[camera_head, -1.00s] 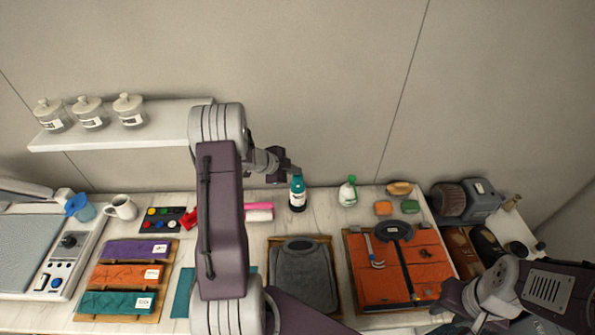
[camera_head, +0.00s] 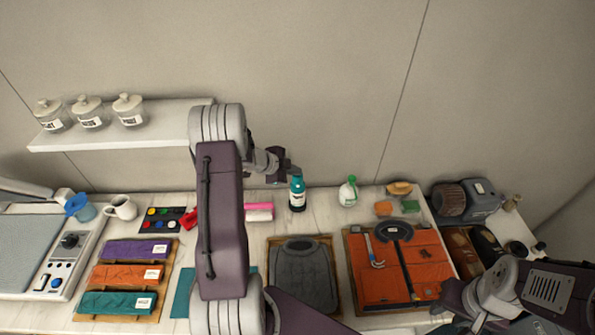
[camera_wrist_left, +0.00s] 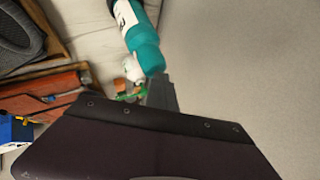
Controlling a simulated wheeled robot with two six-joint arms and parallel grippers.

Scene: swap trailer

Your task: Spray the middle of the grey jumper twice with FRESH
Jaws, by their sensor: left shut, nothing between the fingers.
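The grey jumper (camera_head: 303,275) lies flat on a wooden board at the front middle of the counter. A teal bottle (camera_head: 297,195) with a white label stands upright behind it; it also shows in the left wrist view (camera_wrist_left: 146,50). A white bottle (camera_head: 348,192) with a green top stands to its right. I cannot read either label, so I cannot tell which is FRESH. My left gripper (camera_head: 291,168) is shut and empty, at the top of the teal bottle; I cannot tell whether they touch. My right arm enters at the lower right, its fingers out of view.
An orange garment (camera_head: 400,268) lies on a board to the right. Folded purple, orange and teal cloths (camera_head: 124,275) lie on a rack at left. A pink-handled roller (camera_head: 258,211) lies left of the teal bottle. A shelf (camera_head: 165,125) with jars hangs at the upper left.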

